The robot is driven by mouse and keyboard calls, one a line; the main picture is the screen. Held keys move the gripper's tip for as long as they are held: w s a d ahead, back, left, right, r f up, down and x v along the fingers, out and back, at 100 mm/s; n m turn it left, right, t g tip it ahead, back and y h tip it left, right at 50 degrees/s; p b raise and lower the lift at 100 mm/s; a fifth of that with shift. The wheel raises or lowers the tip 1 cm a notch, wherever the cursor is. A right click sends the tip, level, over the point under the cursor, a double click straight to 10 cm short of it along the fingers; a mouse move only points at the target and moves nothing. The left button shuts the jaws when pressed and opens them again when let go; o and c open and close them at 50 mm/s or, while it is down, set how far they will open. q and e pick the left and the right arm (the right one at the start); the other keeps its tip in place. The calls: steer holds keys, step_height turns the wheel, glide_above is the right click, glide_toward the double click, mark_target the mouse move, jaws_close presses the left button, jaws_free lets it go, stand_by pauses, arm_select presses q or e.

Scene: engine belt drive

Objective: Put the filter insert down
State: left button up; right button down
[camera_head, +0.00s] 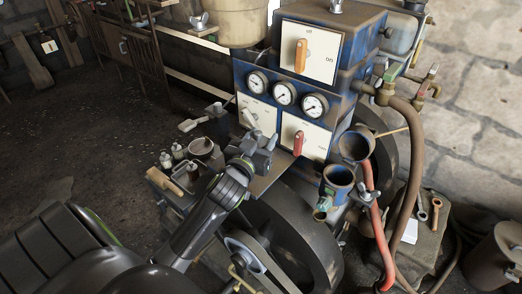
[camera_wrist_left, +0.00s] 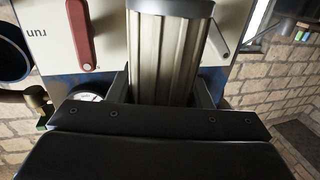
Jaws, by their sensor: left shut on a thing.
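The filter insert (camera_wrist_left: 160,52) is a pale pleated cylinder with a dark end cap, in the middle of the left wrist view. My left gripper (camera_wrist_left: 162,92) is shut on it, one finger on each side. In the head view my left gripper (camera_head: 261,146) is in front of the blue engine panel, above a grey plate. The insert cannot be made out clearly there. My right gripper is not in view.
The blue control box (camera_head: 318,55) has an orange switch, gauges (camera_head: 285,94) and a red lever (camera_head: 298,143). Two open cups (camera_head: 338,176) stand right of my gripper, near a red hose (camera_head: 374,215). A large dark wheel (camera_head: 300,235) is below. A tray with jars (camera_head: 203,148) is left.

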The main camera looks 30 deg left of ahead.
arm_select(q)
step_height(320, 180, down, 4)
steer(key=shift+r, duration=0.25)
steer(key=shift+f, duration=0.15)
steer(key=o, duration=1)
steer(key=shift+o, duration=0.2)
